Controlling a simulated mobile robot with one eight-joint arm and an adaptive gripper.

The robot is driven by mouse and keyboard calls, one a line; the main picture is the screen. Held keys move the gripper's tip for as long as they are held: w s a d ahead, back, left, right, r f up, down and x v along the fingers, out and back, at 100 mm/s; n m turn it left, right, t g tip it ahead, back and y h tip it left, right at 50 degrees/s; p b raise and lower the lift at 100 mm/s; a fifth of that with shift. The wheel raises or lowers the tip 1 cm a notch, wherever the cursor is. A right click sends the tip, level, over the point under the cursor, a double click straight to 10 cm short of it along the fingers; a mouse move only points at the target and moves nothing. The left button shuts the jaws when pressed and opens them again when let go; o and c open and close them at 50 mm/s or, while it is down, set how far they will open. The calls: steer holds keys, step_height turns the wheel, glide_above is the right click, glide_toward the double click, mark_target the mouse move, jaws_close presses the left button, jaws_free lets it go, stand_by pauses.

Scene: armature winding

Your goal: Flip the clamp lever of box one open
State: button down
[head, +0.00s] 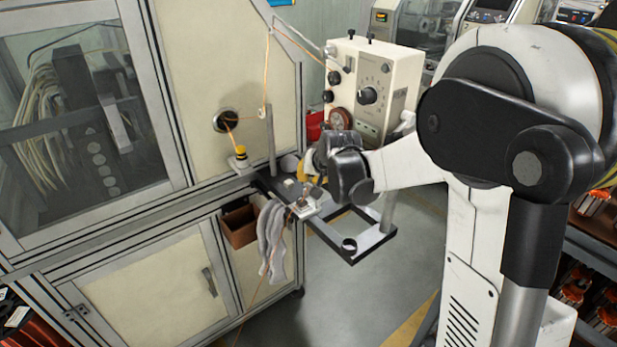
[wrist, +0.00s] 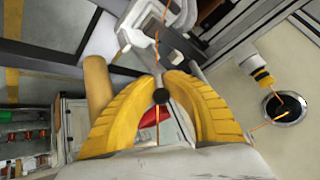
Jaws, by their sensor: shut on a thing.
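In the head view, my gripper (head: 313,172) is above the pale clamp block (head: 303,208) on the dark shelf frame. The lever's shaft is mostly hidden by my fingers, so I cannot tell its angle. No label naming box one is readable.
A beige control box (head: 368,90) with dials stands behind my gripper. A yellow-and-black post (head: 241,159) stands by the round wire opening (head: 229,121). Grey gloves (head: 271,238) hang beside a brown bin (head: 239,226). Orange wire runs across this area.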

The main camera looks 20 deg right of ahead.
steer(key=shift+d, duration=0.1)
stand_by(0.3)
steer(key=c, duration=1.3)
jaws_free()
steer(key=shift+s, duration=0.1)
steer(key=shift+r, duration=0.1)
steer(key=v, duration=1.2)
